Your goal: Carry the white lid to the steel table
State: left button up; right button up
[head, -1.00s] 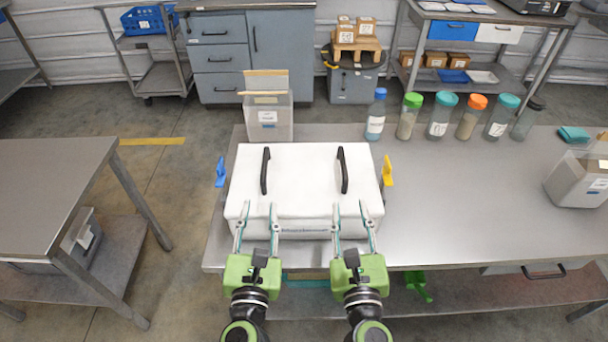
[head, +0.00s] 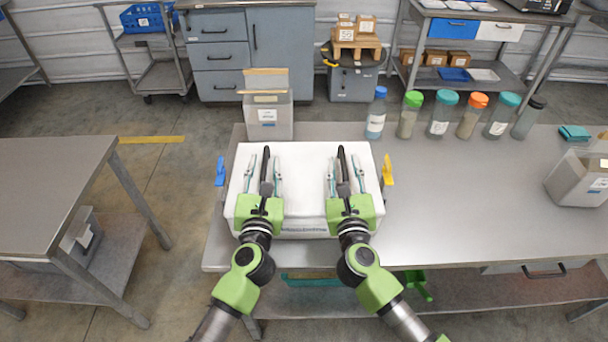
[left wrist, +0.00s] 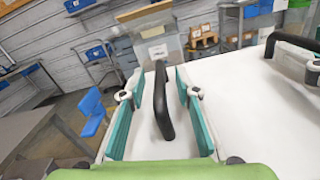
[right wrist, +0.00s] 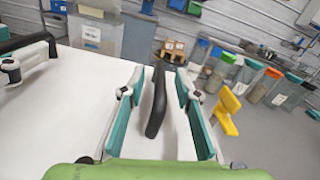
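The white lid (head: 304,168) sits on a white box on the steel table (head: 450,220). It has two black handles, the left handle (left wrist: 162,105) and the right handle (right wrist: 156,100). My left gripper (head: 264,173) is open, with its fingers on either side of the left handle and a gap showing at each side. My right gripper (head: 345,175) is open around the right handle in the same way. A blue clip (head: 220,172) is at the box's left side and a yellow clip (head: 388,170) at its right side; both stand out from the box.
Several capped bottles (head: 440,115) stand along the table's back edge. A grey container (head: 268,118) stands behind the box and another (head: 580,180) at the far right. Another steel table (head: 45,190) at the left has a bare top.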

pick_arm(q)
grip_shut()
pick_arm(e)
grip_shut()
pick_arm(q)
jog(key=shift+r, duration=0.15)
pick_arm(e)
jog(key=shift+r, duration=0.2)
